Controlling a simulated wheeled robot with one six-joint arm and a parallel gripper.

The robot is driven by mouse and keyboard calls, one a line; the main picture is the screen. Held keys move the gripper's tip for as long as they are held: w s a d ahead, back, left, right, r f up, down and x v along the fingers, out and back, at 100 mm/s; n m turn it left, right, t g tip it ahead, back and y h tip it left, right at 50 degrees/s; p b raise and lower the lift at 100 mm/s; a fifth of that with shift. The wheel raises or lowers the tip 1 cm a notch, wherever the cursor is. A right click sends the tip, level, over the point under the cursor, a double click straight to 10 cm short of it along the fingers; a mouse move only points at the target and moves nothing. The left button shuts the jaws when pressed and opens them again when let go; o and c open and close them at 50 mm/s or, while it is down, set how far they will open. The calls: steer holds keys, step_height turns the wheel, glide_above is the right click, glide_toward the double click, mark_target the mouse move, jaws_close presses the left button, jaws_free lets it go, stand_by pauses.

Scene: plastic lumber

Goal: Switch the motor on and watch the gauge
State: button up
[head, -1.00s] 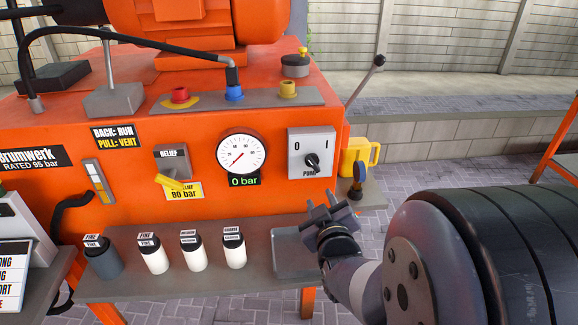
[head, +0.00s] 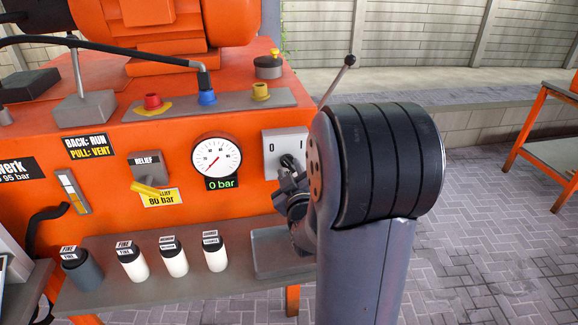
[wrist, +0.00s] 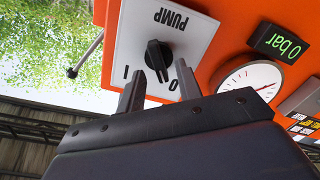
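The PUMP switch, a grey plate (head: 272,143) on the orange machine, has a black knob (wrist: 158,55). In the wrist view, which is upside down, the knob's end nearer the 0 and I marks leans to the 0 side. My gripper (wrist: 161,88) is open, its two fingers apart in front of the plate, one on each side of the knob's near end. I cannot tell whether they touch it. In the head view my arm hides part of the plate. The round gauge (head: 216,156) has its needle at the low end; the display below (head: 221,183) reads 0 bar.
A relief lever with a yellow handle (head: 150,187) is left of the gauge. Several labelled bottles stand on the shelf (head: 105,295) below, beside a grey tray (head: 268,272). A thin lever with a dark ball (head: 350,61) rises behind my arm.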

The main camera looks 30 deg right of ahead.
steer(key=shift+x, duration=0.8)
jaws_close()
